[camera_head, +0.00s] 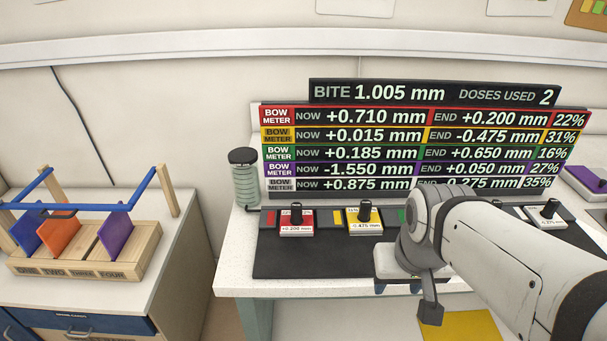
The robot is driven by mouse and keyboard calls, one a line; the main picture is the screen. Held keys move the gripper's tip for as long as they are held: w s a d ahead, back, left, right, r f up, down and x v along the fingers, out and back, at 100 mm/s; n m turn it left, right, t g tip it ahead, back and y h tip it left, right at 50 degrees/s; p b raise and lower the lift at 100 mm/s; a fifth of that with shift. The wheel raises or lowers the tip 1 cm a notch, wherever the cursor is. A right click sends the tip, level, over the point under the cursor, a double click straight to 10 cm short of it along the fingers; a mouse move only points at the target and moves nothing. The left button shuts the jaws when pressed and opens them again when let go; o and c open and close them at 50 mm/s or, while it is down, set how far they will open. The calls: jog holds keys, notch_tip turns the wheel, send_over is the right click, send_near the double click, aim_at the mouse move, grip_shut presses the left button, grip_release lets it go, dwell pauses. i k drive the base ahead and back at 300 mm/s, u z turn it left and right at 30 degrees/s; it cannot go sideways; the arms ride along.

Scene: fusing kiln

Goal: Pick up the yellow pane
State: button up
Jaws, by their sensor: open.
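The yellow pane (352,216) lies on the black mat of the white bench, under a black knob and a white tag reading -0.475 mm. It is just right of the red pane (285,218), which has a similar knob and tag. My gripper (410,286) is open, in front of and to the right of the yellow pane, and apart from it. My arm and gripper hide part of the mat and the things behind them.
A meter board (400,93) stands behind the mat. A ribbed canister (245,186) stands left of it. A knobbed piece (548,212) is right of my arm. On the left counter, a wooden rack (85,268) holds blue, orange and purple panes beneath blue bars.

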aim_at(365, 219)
jog(key=z, duration=1.1)
jog(key=k, duration=1.2)
jog(key=u, duration=1)
jog(key=i, duration=1)
jog(key=u, duration=0.1)
